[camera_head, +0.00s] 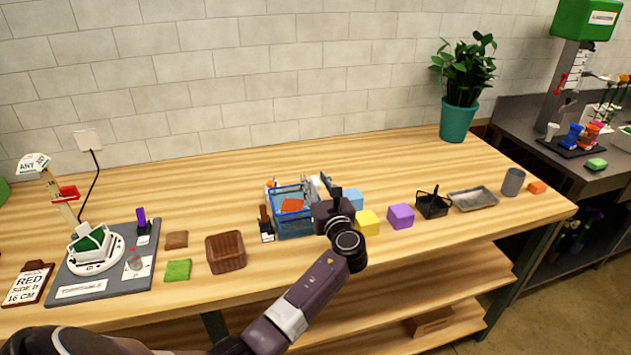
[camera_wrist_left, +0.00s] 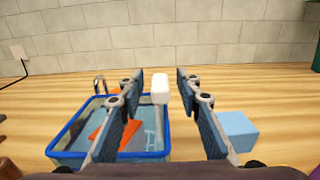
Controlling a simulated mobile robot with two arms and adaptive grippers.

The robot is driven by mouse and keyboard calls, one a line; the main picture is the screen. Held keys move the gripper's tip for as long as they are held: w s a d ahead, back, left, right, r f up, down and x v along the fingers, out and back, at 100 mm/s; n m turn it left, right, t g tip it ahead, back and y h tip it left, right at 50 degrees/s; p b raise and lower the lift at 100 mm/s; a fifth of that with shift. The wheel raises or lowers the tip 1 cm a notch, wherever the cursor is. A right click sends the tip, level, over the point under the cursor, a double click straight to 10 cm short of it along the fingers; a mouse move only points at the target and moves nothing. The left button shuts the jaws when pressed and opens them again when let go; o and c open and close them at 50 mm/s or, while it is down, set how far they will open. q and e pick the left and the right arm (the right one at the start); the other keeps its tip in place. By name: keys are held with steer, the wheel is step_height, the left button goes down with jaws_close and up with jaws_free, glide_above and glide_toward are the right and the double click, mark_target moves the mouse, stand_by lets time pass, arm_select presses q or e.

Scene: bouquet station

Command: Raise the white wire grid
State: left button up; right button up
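A blue-rimmed basket (camera_head: 292,231) stands on the wooden table near the middle, and its blue rim shows in the left wrist view (camera_wrist_left: 55,145). A small pale grid-like shape (camera_wrist_left: 150,138) shows inside the basket in the left wrist view; I cannot tell for sure that it is the white wire grid. A white block-like piece (camera_wrist_left: 160,89) appears between the fingers, beyond the tips. My left gripper (camera_head: 326,186) is at the basket's right side; in the left wrist view (camera_wrist_left: 160,85) its fingers are apart, with nothing visibly clamped. My right gripper is not in view.
An orange-red piece (camera_head: 292,205) lies in the basket. Light blue (camera_head: 353,199), yellow (camera_head: 367,222) and purple (camera_head: 401,216) blocks stand to its right.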

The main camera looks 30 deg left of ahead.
arm_select(q)
jaws_close()
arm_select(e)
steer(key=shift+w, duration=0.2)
